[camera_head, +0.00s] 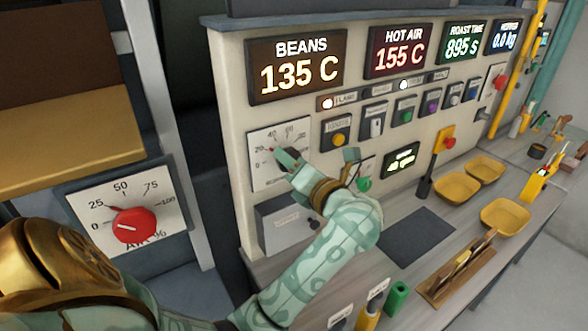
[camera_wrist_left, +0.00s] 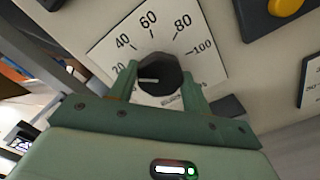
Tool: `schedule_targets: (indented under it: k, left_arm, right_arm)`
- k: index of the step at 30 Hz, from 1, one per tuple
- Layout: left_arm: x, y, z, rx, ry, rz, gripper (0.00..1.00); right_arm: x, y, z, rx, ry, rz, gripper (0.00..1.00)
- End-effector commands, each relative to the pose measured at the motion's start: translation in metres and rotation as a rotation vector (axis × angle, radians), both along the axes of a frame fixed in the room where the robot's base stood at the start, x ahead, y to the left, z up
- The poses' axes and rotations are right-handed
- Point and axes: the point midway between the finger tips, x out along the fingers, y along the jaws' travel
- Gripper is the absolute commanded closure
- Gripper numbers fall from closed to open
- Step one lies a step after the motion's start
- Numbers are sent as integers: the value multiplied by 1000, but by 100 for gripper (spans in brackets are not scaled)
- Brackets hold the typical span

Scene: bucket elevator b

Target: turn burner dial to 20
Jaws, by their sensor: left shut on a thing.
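The burner dial (camera_wrist_left: 160,74) is a black round knob on a white scale plate (camera_head: 262,170) marked from 0 to 100. My left gripper (camera_head: 296,163) is at the plate, its two green fingers on either side of the knob and shut on it. In the left wrist view, the knob's white mark points left, close to the 20; the finger and tilt make the exact reading hard to tell. The 0 is hidden there. In the head view the gripper covers most of the knob. My right gripper is not in view.
A red air dial (camera_head: 133,225) is on a separate plate at left. Buttons, including a yellow one (camera_head: 338,139), sit right of the burner plate. A grey box (camera_head: 288,226) juts out below it. Yellow trays (camera_head: 457,187) and a wooden rack (camera_head: 455,272) stand on the counter.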

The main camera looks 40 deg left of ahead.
Motion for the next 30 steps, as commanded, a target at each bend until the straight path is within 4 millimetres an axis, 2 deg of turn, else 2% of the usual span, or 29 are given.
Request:
schedule_targets:
  k: [9, 24, 25, 26, 27, 30]
  left_arm:
    - [0, 0, -1, -32, -108, -1, 74]
    - [0, 0, 0, -38, -124, -1, 74]
    - [0, 0, 0, -37, -124, 0, 43]
    - [0, 0, 0, -37, -124, 0, 35]
    - [0, 0, 0, -37, -124, 0, 31]
    - [0, 0, 0, -37, -125, -1, 31]
  right_arm:
    - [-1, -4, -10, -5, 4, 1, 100]
    - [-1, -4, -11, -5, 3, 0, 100]
    - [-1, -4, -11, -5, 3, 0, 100]
    - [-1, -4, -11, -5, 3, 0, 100]
    - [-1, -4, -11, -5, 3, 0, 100]
    - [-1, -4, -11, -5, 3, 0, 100]
